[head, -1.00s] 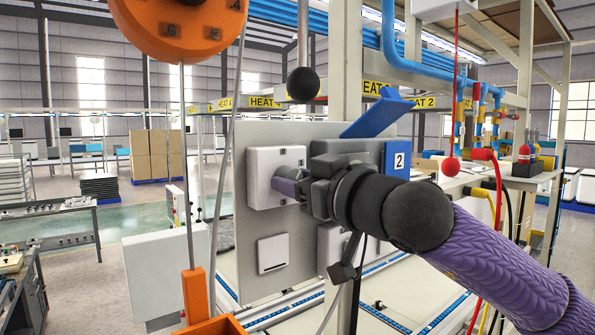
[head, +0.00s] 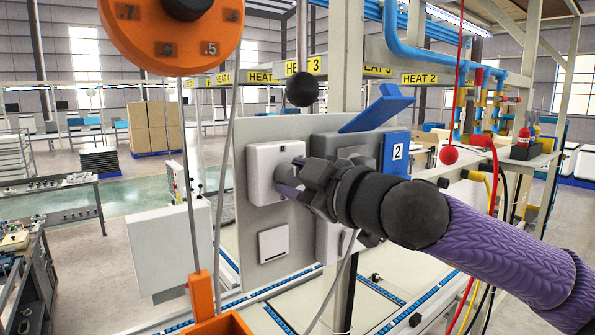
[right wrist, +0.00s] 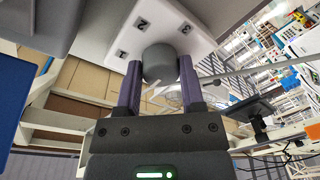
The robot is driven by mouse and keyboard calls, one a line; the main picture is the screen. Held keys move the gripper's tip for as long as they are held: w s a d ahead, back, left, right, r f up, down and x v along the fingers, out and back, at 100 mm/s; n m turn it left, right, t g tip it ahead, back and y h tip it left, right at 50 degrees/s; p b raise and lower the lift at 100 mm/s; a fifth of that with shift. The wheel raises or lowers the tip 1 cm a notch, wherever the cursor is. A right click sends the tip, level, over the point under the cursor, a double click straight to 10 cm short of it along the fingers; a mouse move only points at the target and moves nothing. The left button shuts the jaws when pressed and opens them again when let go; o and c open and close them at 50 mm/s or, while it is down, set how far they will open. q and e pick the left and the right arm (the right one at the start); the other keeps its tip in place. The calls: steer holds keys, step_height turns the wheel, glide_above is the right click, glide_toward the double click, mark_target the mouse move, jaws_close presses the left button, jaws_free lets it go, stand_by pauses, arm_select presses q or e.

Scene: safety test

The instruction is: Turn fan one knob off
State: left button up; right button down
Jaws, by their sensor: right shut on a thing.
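A white switch box (head: 262,162) is mounted on an upright grey panel in the head view. Its round grey knob (right wrist: 158,63) shows in the right wrist view, between the two purple fingers of my right gripper (right wrist: 159,72). The fingers are shut on the knob from both sides. Small dark number marks, one reading 3, show on the box face around the knob; which one the knob points to cannot be told. In the head view my right gripper (head: 286,188) reaches the box from the right and partly hides the knob. My left gripper is out of view.
A blue lever (head: 377,108) and a blue plate marked 2 (head: 397,152) are just right of the box. A smaller white switch (head: 273,244) sits below it. A black ball (head: 302,89) hangs above, and an orange disc (head: 172,45) at upper left.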

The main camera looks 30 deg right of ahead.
steer(key=shift+f, duration=0.1)
stand_by(0.4)
steer(key=shift+c, duration=1)
jaws_free()
steer(key=s+d+b, duration=0.1)
steer(key=s+b, duration=0.4)
steer(key=s, duration=0.4)
steer(key=shift+s+d, duration=0.3)
steer(key=shift+s, duration=0.1)
